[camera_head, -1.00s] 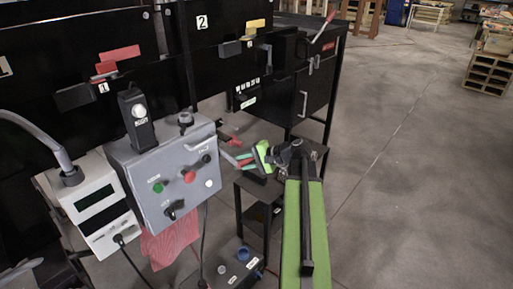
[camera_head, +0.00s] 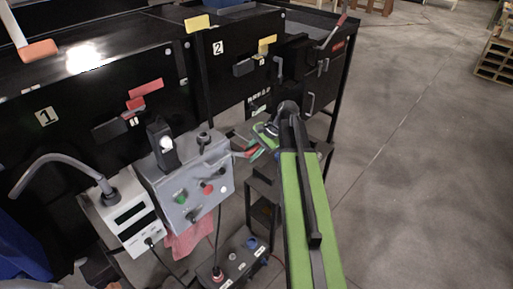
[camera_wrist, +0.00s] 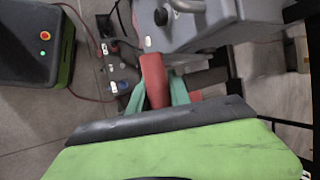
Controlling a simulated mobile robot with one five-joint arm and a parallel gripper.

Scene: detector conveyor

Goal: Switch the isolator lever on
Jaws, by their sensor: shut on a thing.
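A red lever handle (camera_wrist: 153,78), which I take as the isolator lever, shows in the wrist view beside the grey control box. My gripper (camera_wrist: 160,98) has teal fingers on both sides of this handle and is shut on it. In the head view my gripper (camera_head: 256,151) is at the right side of the grey control box (camera_head: 187,178), with a little red between its fingers. The lever's pivot is hidden, and I cannot tell its on or off position.
Black cabinets numbered 1 and 2 (camera_head: 218,47) stand behind. A small black stand (camera_head: 262,212) is below my arm, with a socket box (camera_head: 235,262) on the floor. A white meter unit (camera_head: 128,220) is left of the control box. Open floor (camera_head: 410,180) lies at right.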

